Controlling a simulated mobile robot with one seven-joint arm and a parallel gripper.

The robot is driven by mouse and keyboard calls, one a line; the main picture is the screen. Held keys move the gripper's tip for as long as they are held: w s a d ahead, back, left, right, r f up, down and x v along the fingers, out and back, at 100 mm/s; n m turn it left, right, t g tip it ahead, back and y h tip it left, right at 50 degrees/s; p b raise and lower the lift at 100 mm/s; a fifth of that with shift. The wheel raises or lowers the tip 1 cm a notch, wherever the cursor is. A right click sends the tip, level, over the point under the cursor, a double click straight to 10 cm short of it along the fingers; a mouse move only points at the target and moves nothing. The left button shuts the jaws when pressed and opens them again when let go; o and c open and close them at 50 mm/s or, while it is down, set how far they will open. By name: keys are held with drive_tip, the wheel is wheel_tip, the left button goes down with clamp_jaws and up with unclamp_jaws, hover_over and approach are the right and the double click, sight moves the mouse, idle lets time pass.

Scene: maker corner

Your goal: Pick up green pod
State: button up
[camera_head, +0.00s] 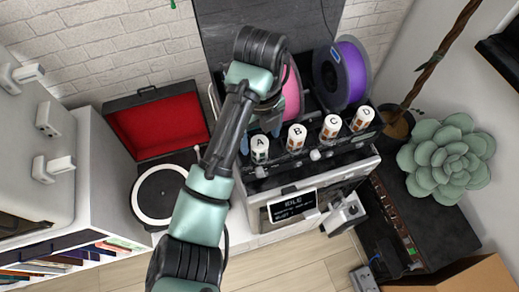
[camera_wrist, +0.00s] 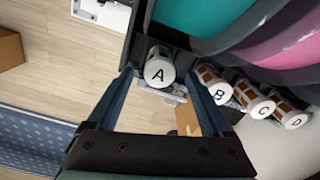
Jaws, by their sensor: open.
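Several white-capped pods marked A, B, C and D stand in a row on a black holder. Pod A (camera_head: 259,149) shows dark green patches on its side; it also shows in the wrist view (camera_wrist: 160,72). Pods B (camera_head: 296,137), C (camera_head: 330,127) and D (camera_head: 362,119) have orange-brown patches. My gripper (camera_head: 260,134) is open and empty, just above and behind pod A. In the wrist view its two fingers (camera_wrist: 158,80) appear on either side of pod A, apart from it. I cannot tell how deep they reach.
Pink (camera_head: 291,92) and purple (camera_head: 342,74) spools stand behind the pods; a teal spool (camera_wrist: 195,22) shows in the wrist view. A machine with a display (camera_head: 292,206) is below. A turntable (camera_head: 160,195) is left, a succulent (camera_head: 447,158) right.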

sight(260, 142)
wheel_tip(260, 142, down, 4)
drive_tip(key=shift+f+p, duration=0.1)
drive_tip(key=shift+p, duration=0.3)
clamp_jaws()
